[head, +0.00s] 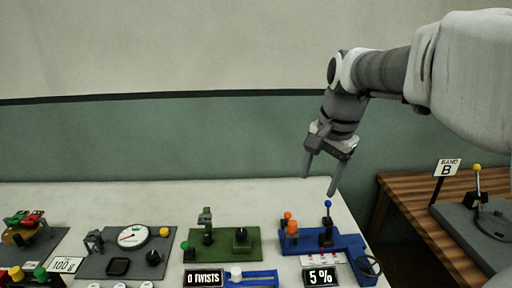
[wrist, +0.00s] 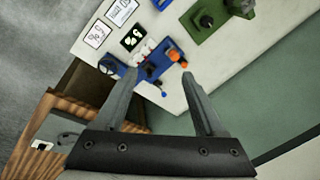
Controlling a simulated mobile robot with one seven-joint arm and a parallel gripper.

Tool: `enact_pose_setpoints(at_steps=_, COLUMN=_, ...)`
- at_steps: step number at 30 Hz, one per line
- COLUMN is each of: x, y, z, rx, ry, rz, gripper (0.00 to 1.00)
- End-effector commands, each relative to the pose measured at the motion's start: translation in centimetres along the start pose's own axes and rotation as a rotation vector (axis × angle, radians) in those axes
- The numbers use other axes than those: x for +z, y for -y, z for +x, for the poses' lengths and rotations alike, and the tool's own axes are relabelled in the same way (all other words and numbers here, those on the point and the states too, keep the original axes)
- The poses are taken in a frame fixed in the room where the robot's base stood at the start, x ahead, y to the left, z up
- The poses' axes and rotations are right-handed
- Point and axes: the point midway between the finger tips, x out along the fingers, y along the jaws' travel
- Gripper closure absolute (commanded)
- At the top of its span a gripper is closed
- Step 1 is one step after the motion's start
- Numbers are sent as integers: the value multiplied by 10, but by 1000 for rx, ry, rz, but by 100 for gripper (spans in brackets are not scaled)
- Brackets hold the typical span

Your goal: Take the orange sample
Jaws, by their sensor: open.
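Two small orange pieces stand close together on the left part of a blue station: an upper rounded one (head: 287,215) and a lower, blockier one (head: 292,228). I cannot tell which is the sample, or whether they are joined. Orange also shows in the wrist view (wrist: 174,55), between the fingers near the right fingertip. The blue station (head: 347,243) has a blue-knobbed lever (head: 327,204) and a "5 %" display (head: 320,277). My gripper (head: 320,184) is open and empty, above and apart from the station. In the wrist view its fingers (wrist: 160,74) spread either side of it.
A green station (head: 222,245) with a "0 TWISTS" display stands left of the blue one. A grey station (head: 122,262) with a dial is further left. The white table (head: 270,196) ends just right of the blue station. A wooden table (head: 405,190) holds another lever by sign B.

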Motion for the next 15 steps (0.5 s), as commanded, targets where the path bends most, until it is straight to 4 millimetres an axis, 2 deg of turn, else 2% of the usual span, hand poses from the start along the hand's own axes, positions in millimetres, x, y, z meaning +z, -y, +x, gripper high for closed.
enact_pose_setpoints(at_steps=6, x=-44, y=42, z=37, rx=80, ry=41, rz=263, gripper=29)
enact_pose_setpoints(at_steps=15, x=-84, y=85, z=102, rx=197, ry=44, rz=584, gripper=29)
